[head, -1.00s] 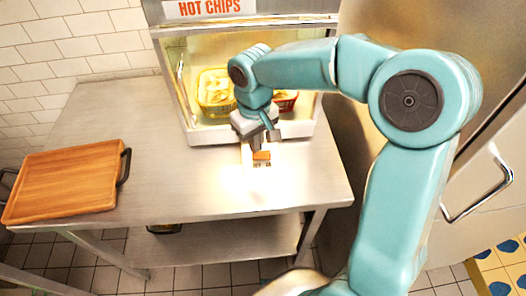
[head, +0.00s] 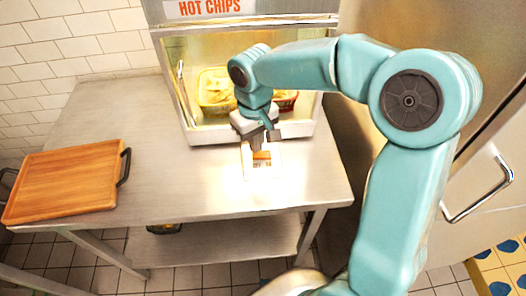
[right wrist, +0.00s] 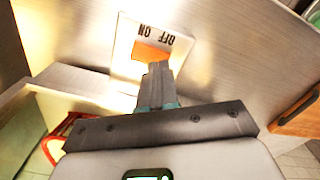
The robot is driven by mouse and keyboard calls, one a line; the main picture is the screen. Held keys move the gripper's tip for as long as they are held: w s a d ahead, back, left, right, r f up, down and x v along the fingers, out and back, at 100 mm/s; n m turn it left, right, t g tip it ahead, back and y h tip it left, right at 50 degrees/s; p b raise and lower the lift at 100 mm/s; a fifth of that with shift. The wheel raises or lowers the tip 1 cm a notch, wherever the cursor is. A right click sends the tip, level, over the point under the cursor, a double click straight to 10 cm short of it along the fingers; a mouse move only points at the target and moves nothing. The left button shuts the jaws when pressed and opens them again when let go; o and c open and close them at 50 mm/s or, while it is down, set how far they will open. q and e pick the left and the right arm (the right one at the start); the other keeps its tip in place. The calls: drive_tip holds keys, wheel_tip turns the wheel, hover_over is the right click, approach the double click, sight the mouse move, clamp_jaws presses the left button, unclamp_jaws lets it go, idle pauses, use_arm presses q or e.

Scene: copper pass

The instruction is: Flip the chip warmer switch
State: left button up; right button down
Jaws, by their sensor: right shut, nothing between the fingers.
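The chip warmer (head: 178,95) is a lit cabinet with a "HOT CHIPS" sign, standing at the back of the steel table. Its switch is an orange rocker (head: 262,156) on a pale plate (head: 262,174) in front of the cabinet. In the right wrist view the rocker (right wrist: 150,52) lies on the plate (right wrist: 125,68) marked OFF and ON. My right gripper (head: 259,148) is shut and empty, its fingertips over one edge of the rocker. The fingers (right wrist: 157,70) hide part of the rocker; whether they touch it I cannot tell. My left gripper is not in view.
A wooden board (head: 65,184) with dark handles lies at the table's left. Yellow chips in a basket (head: 215,88) and a red container (head: 285,101) are inside the warmer. The steel table (head: 170,185) is clear between board and switch. A steel door with a handle (head: 480,192) stands right.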

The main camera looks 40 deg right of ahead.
drive_tip(key=shift+f+b, duration=0.75)
drive_tip(key=shift+f, duration=0.2)
idle(0.3)
drive_tip(key=shift+r+p, duration=0.6)
drive_tip(key=shift+r, duration=0.05)
wheel_tip(320, 180, up, 6)
drive_tip(key=p, duration=0.4)
drive_tip(key=shift+p, duration=0.4)
drive_tip(key=shift+f, duration=0.1)
